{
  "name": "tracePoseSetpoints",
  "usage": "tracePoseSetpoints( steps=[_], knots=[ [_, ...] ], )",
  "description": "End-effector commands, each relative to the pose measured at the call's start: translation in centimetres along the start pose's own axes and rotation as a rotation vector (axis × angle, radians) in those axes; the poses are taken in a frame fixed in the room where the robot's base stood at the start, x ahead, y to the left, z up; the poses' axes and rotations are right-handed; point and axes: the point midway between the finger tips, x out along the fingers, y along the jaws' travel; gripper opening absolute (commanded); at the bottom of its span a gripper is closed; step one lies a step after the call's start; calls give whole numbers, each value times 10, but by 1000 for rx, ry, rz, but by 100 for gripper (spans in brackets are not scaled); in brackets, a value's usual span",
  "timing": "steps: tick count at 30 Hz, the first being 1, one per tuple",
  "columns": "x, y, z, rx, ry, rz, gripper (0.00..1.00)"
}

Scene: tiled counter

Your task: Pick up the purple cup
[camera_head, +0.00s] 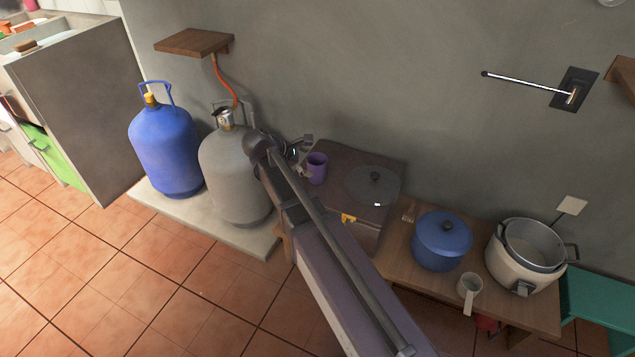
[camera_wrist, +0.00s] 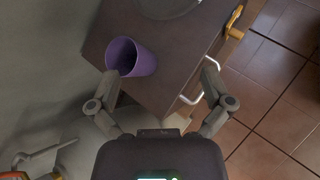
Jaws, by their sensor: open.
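The purple cup (camera_head: 316,168) stands on a dark brown cabinet top (camera_head: 340,158), near its left edge, beside a round lid. I cannot tell whether the left finger touches the cup. In the head view my gripper (camera_head: 302,160) is just left of the cup, partly hidden by my arm.
A round lid (camera_head: 372,185) lies on the cabinet top right of the cup. A grey gas cylinder (camera_head: 230,170) and a blue one (camera_head: 165,150) stand to the left. A blue pot (camera_head: 441,245) and a rice cooker (camera_head: 515,270) stand on the low table at right. The wall is close behind.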

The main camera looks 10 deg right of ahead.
Motion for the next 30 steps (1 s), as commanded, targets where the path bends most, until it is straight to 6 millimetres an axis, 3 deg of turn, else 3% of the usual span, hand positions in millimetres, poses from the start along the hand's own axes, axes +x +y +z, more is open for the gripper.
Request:
tracePoseSetpoints(
  steps=[1, 15, 21, 30],
  knots=[
    [9, 1, -18, -35, -17, 17, 100],
    [22, 21, -94, -362, -210, 146, 100],
    [20, 26, -111, -446, -266, 172, 100],
    [17, 29, -114, -474, -286, 179, 100]
  ],
)
